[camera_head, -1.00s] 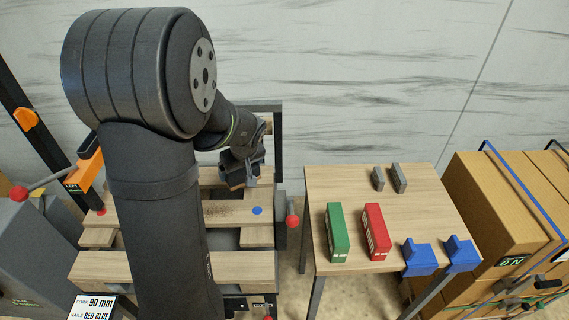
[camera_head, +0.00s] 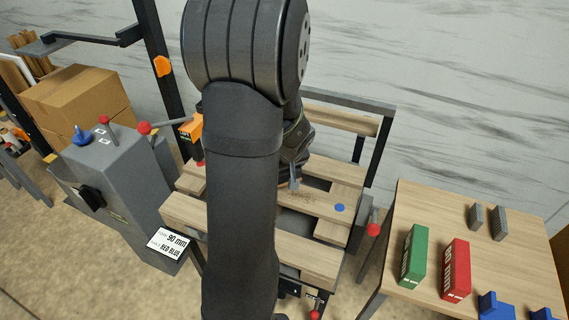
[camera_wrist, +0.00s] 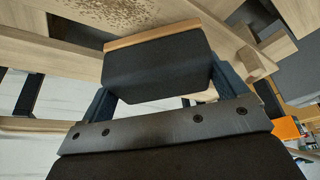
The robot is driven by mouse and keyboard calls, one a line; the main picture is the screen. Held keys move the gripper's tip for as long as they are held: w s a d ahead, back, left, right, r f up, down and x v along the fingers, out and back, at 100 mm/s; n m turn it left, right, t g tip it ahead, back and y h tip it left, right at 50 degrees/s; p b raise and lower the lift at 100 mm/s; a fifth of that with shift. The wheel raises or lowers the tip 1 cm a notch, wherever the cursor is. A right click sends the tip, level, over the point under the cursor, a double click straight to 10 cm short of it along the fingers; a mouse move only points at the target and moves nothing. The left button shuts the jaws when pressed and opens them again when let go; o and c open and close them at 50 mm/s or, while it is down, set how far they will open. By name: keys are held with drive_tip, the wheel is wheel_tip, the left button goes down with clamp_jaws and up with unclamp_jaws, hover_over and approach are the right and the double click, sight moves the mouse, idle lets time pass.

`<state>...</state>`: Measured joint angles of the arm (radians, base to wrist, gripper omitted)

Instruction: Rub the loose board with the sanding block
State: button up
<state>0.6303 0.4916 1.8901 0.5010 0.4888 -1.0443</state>
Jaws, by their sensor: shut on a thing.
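My gripper (camera_wrist: 160,95) is shut on the sanding block (camera_wrist: 158,66), a dark block with a thin wood-coloured strip along its far edge in the wrist view. In the head view my gripper (camera_head: 293,181) is over the loose board (camera_head: 322,205), partly hidden behind my arm. The board is light wood with brown specks near the block and a blue dot towards its right end. The specked board also shows in the wrist view (camera_wrist: 170,12), beyond the block. I cannot tell whether the block touches it.
Wooden slats of a frame (camera_head: 270,243) lie around the board. A red-knobbed lever (camera_head: 373,230) stands at its right. A side table (camera_head: 420,205) holds a green box (camera_head: 414,256), a red box (camera_head: 457,270), grey pieces and blue pieces. A grey cabinet (camera_head: 120,190) stands left.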

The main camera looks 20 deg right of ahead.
wheel_tip(320, 180, down, 5)
drive_tip(key=shift+f, duration=0.1)
drive_tip(key=shift+s+d, duration=0.15)
drive_tip(key=shift+d, duration=0.15)
drive_tip(key=shift+c, duration=0.3)
drive_tip(key=shift+s+d+f, duration=0.1)
drive_tip(key=shift+s+d, duration=0.4)
drive_tip(key=shift+s, duration=0.1)
drive_tip(key=shift+s+d+f, duration=0.1)
drive_tip(key=shift+s+d, duration=3.35)
drive_tip(key=shift+w+a, duration=4.2)
drive_tip(key=shift+a, duration=0.05)
drive_tip(key=shift+w+r, duration=0.1)
drive_tip(key=shift+r, duration=4.05)
